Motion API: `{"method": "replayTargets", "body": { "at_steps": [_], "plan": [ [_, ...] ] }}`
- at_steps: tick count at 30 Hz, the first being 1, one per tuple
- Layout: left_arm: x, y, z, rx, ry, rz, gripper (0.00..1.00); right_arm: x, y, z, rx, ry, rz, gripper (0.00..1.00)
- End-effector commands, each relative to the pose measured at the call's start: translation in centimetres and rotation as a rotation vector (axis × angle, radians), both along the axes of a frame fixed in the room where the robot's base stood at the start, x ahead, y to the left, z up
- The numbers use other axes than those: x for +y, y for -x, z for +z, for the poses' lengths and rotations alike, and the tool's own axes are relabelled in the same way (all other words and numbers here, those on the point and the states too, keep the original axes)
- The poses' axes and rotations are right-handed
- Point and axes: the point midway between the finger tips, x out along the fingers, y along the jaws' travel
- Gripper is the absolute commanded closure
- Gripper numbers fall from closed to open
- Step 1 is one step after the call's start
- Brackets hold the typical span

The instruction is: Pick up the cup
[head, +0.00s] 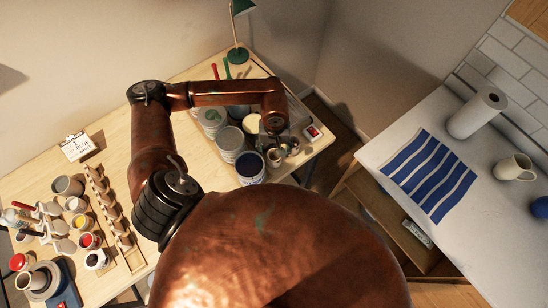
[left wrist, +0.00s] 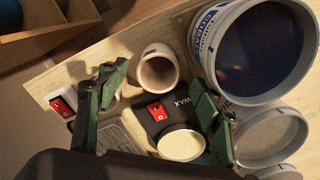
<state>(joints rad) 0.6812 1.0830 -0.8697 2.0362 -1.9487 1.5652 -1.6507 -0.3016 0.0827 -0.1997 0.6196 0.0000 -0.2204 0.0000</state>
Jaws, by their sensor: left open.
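A small beige cup (left wrist: 158,72) stands on the light wooden table, seen from above in the left wrist view, with its dark opening visible. My left gripper (left wrist: 155,92) is open, its two green fingers apart. The cup shows between and just beyond the fingertips, and no contact is visible. In the head view my left gripper (head: 282,150) is over the right end of the table; it is small there and the cup is hard to make out. My right gripper is not in view.
A large tub with dark blue contents (left wrist: 262,50) stands close right of the cup. A black wax pot (left wrist: 180,144) with a red switch sits between the fingers. Grey containers (head: 231,140) crowd beside the gripper. A cream mug (head: 514,168) stands on the right-hand counter.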

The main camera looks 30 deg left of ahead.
Motion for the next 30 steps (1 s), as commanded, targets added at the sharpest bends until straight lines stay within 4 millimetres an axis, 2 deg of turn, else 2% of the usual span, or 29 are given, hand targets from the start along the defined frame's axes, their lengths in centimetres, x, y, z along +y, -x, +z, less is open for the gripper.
{"method": "replayTargets", "body": {
  "at_steps": [3,7,16,30],
  "plan": [
    [-0.2,0.0,-1.7,0.006,0.002,0.001,0.40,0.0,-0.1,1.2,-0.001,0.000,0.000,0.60],
    [-0.2,-0.1,-3.4,0.004,0.001,0.002,0.40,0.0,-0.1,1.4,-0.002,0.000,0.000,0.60],
    [-0.2,-0.2,-4.1,0.002,0.001,0.001,0.40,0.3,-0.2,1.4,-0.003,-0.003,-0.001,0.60],
    [-0.1,-0.2,-4.0,0.002,0.001,0.001,0.72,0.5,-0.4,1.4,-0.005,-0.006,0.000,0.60]
  ]
}}
